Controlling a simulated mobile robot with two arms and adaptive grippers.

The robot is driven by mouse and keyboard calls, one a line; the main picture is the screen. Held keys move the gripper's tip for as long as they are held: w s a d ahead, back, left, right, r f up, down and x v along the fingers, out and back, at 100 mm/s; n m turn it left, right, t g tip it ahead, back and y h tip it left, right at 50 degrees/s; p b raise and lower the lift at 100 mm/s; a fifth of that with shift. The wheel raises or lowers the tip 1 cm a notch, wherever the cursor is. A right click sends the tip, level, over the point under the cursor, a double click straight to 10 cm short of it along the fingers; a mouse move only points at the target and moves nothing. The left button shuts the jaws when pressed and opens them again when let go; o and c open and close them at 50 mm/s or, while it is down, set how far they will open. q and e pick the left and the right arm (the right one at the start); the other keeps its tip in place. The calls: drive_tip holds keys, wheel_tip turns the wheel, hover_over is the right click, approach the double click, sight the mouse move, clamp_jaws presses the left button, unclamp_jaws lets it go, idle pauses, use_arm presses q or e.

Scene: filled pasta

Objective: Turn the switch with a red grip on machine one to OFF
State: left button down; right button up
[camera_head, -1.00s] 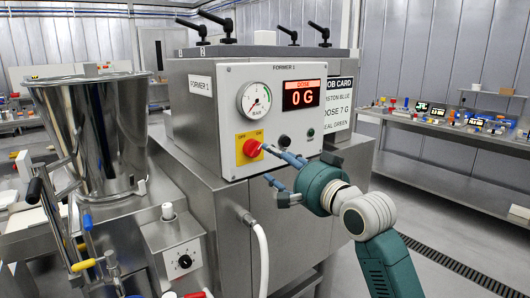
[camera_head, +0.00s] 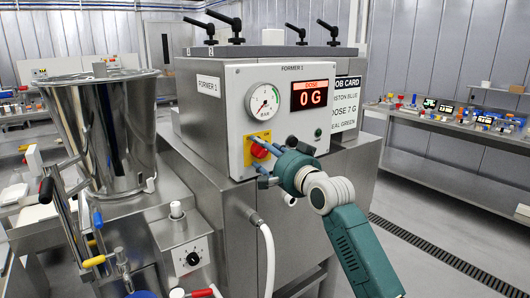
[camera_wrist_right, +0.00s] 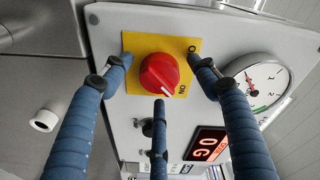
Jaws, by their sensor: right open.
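The switch's red grip (camera_head: 259,151) sits on a yellow plate (camera_head: 248,157) on the front panel of the machine labelled FORMER 1 (camera_head: 232,105). In the right wrist view the red grip (camera_wrist_right: 158,72) is seen from the front; its white mark points towards ON on the yellow plate (camera_wrist_right: 139,46). The other label is mostly hidden by a finger. My right gripper (camera_head: 262,163) is open at the switch. Its blue fingers spread around the grip, two at the sides and one below in the wrist view. I cannot tell whether any touches it. My left gripper is not in view.
A pressure gauge (camera_head: 264,102) and a red dose display (camera_head: 309,95) reading 0 G are above the switch. A job card (camera_head: 343,115) hangs on the right. A steel hopper (camera_head: 110,125) and a white hose (camera_head: 268,250) are on the left and below.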

drive_tip(key=c, duration=1.2)
drive_tip(key=shift+o, duration=0.2)
drive_tip(key=n+b, duration=0.1)
drive_tip(key=n, duration=0.3)
drive_tip(key=shift+d+n+t, duration=0.1)
drive_tip(key=shift+n+t, duration=0.2)
drive_tip(key=shift+n, duration=0.1)
drive_tip(key=n+y+b, duration=0.1)
drive_tip(key=n, duration=0.4)
drive_tip(key=shift+n, duration=0.4)
drive_tip(key=n, duration=0.4)
drive_tip(key=shift+w+r+y, duration=0.1)
drive_tip(key=shift+r+y, duration=0.05)
drive_tip(key=shift+y, duration=0.25)
drive_tip(key=shift+n+y+p, duration=0.3)
drive_tip(key=shift+n+p, duration=0.5)
drive_tip(key=shift+n, duration=1.4)
